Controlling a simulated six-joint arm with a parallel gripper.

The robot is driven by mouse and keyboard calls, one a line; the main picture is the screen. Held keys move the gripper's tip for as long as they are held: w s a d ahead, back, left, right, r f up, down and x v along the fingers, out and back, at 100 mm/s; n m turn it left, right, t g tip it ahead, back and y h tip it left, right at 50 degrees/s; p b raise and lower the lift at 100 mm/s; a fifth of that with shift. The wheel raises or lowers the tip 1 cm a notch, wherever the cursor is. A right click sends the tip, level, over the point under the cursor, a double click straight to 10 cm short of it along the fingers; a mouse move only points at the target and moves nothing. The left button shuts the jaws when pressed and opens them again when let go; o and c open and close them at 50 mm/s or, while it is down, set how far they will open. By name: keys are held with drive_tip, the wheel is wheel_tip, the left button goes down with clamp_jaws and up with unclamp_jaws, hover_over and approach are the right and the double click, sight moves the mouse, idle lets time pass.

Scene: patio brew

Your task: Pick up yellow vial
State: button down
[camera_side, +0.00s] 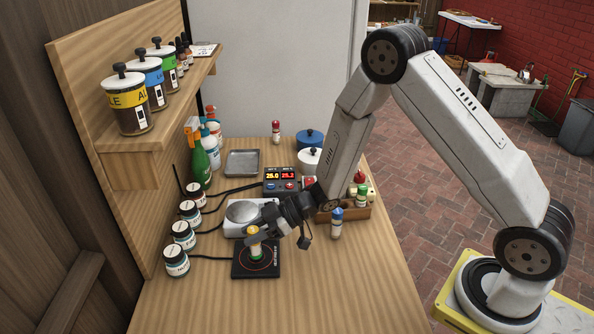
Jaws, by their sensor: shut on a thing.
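My gripper (257,237) is shut on the yellow vial (255,250), just above the black square plate (240,272) with a red ring. The vial looks upright, and the jaws cover its upper part. I cannot tell whether its base touches the plate.
A blue-capped vial (336,224) stands in front of the wooden rack (353,214), which holds green- and red-capped vials. A scale (236,231) is close behind my gripper. Several jars (183,236) with cables line the left. The front of the table (330,300) is clear.

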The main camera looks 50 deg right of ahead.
drive_tip(key=shift+r, duration=0.15)
drive_tip(key=shift+r, duration=4.8)
drive_tip(key=shift+w, duration=0.1)
